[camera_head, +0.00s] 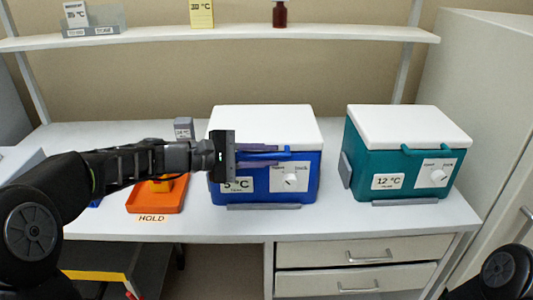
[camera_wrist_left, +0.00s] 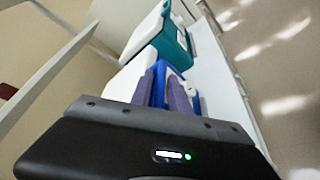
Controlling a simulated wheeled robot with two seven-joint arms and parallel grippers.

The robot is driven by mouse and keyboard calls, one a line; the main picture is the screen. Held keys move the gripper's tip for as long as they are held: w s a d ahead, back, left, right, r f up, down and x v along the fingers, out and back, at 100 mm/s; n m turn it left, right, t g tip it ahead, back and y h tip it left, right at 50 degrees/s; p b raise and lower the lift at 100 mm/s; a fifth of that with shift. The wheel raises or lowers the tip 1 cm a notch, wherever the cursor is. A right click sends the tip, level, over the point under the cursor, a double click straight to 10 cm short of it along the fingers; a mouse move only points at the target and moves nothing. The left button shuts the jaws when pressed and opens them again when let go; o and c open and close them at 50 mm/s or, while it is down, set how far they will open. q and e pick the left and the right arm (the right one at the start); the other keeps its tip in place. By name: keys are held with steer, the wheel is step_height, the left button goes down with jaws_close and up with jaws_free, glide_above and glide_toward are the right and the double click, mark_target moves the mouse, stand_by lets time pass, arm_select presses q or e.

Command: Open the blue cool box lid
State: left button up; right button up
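The blue cool box (camera_head: 247,195) stands on the bench with its white lid (camera_head: 265,125) closed. A blue handle (camera_head: 284,154) runs across its front near the top. My left gripper (camera_head: 270,155) reaches in from the left at the box's front. Its purple-grey fingers lie along the handle, one above the other, and are apart. In the left wrist view, blue shows between the two fingers (camera_wrist_left: 163,92). Whether they touch the handle is hard to see. The front has a white panel with a round knob (camera_head: 291,180) and a partly covered temperature label. My right gripper is not in view.
A teal cool box (camera_head: 365,170) with a closed white lid stands to the right. An orange tray (camera_head: 143,204) marked HOLD lies to the left. A shelf (camera_head: 350,33) crosses the wall behind. Grey rails lie by both boxes. The bench front is clear.

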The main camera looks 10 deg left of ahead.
arm_select(q)
steer(key=shift+w+d, duration=0.1)
steer(key=shift+c, duration=0.4)
jaws_close()
stand_by(1.0)
